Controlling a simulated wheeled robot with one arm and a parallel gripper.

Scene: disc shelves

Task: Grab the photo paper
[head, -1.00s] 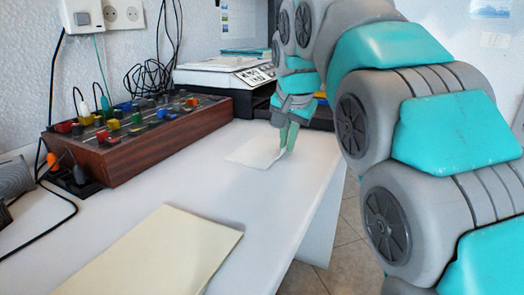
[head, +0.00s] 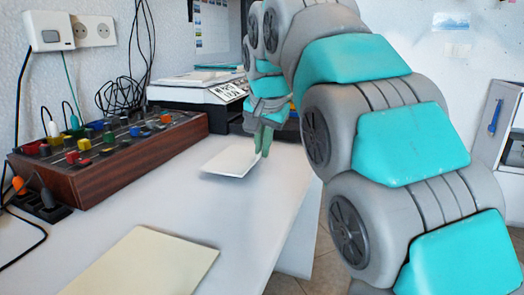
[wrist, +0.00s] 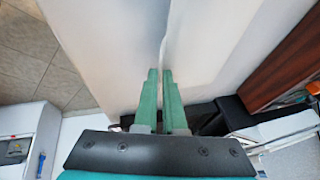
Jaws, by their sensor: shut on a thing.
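The photo paper (head: 231,161) is a white sheet above the white table in the head view, towards its far right part. My gripper (head: 263,152) is shut on the sheet's right edge, fingers pointing down. The sheet looks slightly raised, with a darker edge along its front. In the wrist view my gripper (wrist: 160,75) shows two green fingers close together, with a thin pale edge running up from between their tips. The sheet's outline is hard to tell from the white table there.
A larger cream sheet (head: 148,268) lies on the near part of the table. A wooden control box (head: 110,160) with coloured knobs stands at left. A printer (head: 200,93) stands behind. The table's right edge drops to a tiled floor (wrist: 35,60).

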